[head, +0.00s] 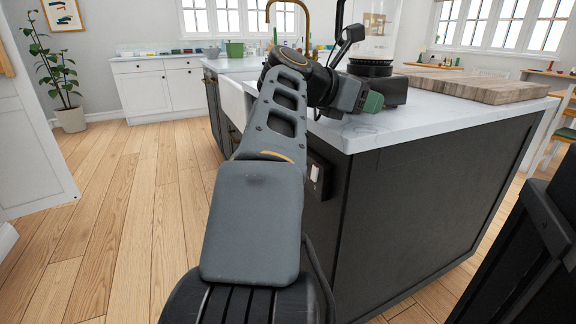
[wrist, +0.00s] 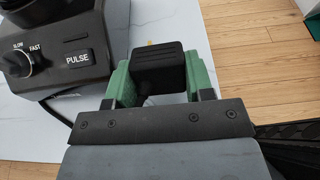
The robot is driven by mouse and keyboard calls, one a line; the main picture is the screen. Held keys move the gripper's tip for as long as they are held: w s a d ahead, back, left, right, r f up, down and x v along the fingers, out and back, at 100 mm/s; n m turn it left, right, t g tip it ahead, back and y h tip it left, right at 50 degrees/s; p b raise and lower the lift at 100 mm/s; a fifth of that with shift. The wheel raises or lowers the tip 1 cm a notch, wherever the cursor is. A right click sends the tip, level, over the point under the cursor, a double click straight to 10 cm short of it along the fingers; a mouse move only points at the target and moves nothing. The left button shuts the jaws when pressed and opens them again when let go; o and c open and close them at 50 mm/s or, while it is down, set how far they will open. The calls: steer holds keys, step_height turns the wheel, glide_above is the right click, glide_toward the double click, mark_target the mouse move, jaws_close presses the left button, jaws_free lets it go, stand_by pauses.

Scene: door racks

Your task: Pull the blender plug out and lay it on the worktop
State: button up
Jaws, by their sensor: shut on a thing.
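The black plug (wrist: 158,62) is held between the green fingers of my gripper (wrist: 160,80) in the wrist view. It is over the white marble worktop (wrist: 85,150); I cannot tell whether it touches the surface. In the head view my gripper (head: 370,104) is at the island's near left corner, beside the blender, and the plug is hidden there. The blender's black base (head: 394,90) stands on the worktop (head: 375,130). It also shows in the wrist view (wrist: 60,75), with a dial and a PULSE button. The socket (head: 316,173) on the island's side shows a pale face with no plug in it.
A wooden board (head: 480,86) lies on the worktop right of the blender. The worktop's front strip is clear. In the wrist view the worktop edge and wooden floor (wrist: 250,50) are just right of my gripper. A dark cabinet (head: 530,250) stands at the lower right.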

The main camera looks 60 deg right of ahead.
steer(key=shift+f, duration=0.75)
steer(key=o, duration=1.3)
steer(key=p+v, duration=0.3)
steer(key=v, duration=1.1)
steer(key=shift+p, duration=0.35)
steer(key=shift+d, duration=0.1)
